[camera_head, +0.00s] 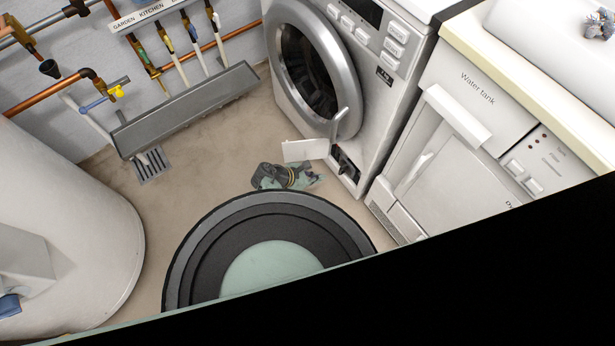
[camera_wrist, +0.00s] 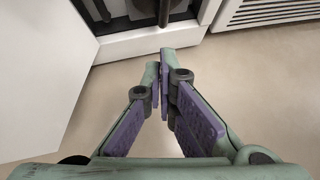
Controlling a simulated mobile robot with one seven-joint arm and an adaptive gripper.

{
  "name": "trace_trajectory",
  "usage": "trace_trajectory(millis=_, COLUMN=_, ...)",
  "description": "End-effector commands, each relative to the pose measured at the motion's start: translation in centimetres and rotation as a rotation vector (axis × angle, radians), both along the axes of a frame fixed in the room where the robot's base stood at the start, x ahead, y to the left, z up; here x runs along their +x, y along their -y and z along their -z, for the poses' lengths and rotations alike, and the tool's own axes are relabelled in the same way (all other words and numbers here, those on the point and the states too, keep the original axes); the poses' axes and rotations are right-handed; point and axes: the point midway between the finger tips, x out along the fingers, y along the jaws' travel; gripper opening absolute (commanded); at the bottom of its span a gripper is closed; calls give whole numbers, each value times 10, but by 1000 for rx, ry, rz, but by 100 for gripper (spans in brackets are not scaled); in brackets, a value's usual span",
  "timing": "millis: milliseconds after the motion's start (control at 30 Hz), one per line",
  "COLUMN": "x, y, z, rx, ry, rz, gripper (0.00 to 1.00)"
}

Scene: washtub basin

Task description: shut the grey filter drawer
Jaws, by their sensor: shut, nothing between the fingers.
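The washing machine (camera_head: 375,100) has a small open compartment (camera_head: 345,165) low on its front, with dark parts inside. A white flap (camera_head: 305,150) stands open to its left and fills the left of the wrist view (camera_wrist: 45,70). A dark grey part (camera_wrist: 150,10) shows in the opening at the top of the wrist view. It may be the filter drawer; how far out it stands I cannot tell. My gripper (camera_wrist: 162,75) is shut and empty, with its tips just in front of the opening's lower edge. In the head view my gripper (camera_head: 312,181) is low before the machine.
A white dryer-like unit (camera_head: 450,150) stands to the right, its vent grille (camera_wrist: 265,10) near the opening. A white tank (camera_head: 70,240) is at left. A floor drain (camera_head: 152,165) and grey trough (camera_head: 190,105) lie by the wall. Floor between is clear.

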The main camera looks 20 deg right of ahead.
Motion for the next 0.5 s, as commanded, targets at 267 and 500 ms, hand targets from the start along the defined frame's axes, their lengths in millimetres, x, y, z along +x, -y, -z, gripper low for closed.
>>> trace_trajectory(millis=267, x=5, y=39, z=8, rx=1, ry=1, rz=1, gripper=0)
trace_trajectory(millis=500, x=6, y=48, z=8, rx=1, ry=1, rz=1, gripper=0)
